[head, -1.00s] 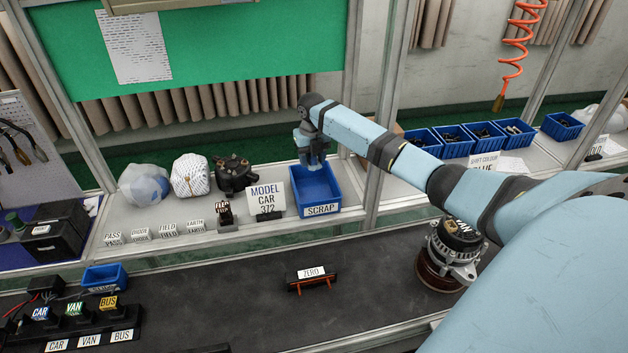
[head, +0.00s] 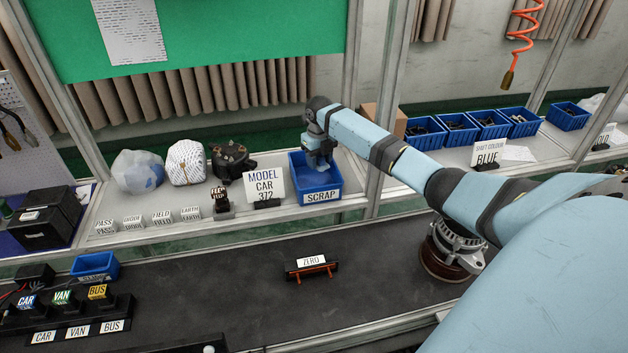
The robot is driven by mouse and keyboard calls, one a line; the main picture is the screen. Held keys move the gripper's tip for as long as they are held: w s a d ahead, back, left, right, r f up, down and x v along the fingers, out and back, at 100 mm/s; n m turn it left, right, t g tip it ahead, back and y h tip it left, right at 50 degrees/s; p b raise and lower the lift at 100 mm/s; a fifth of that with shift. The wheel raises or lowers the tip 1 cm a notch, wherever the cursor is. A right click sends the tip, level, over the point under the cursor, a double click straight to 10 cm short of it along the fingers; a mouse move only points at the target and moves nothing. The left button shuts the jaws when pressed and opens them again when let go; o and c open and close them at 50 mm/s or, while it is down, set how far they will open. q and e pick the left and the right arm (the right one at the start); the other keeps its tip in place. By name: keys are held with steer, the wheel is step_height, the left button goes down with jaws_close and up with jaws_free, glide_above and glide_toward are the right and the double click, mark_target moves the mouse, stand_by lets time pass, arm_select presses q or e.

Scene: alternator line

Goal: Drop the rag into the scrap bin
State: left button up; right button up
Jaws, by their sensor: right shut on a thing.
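The scrap bin (head: 320,196) is a blue open box labelled SCRAP on the grey shelf behind the belt. My right gripper (head: 319,163) points down over the bin's opening, its fingertips at about rim height or just inside; the exact depth is hard to tell. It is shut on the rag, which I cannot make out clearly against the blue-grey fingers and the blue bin. My left gripper is out of view.
A MODEL CAR 372 sign (head: 266,187) stands just left of the bin, with a dark housing (head: 232,162) and two wrapped bundles beyond it. A frame post (head: 383,110) rises just right of the bin. A ZERO stand (head: 311,266) sits on the dark belt.

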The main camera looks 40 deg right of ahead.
steer(key=shift+f, duration=0.1)
steer(key=o, duration=1)
steer(key=shift+c, duration=0.2)
steer(key=shift+w+d+r, duration=0.1)
steer(key=shift+r, duration=0.35)
step_height(320, 180, up, 13)
steer(key=shift+a+b, duration=0.25)
steer(key=shift+b, duration=0.15)
steer(key=shift+a+f, duration=0.1)
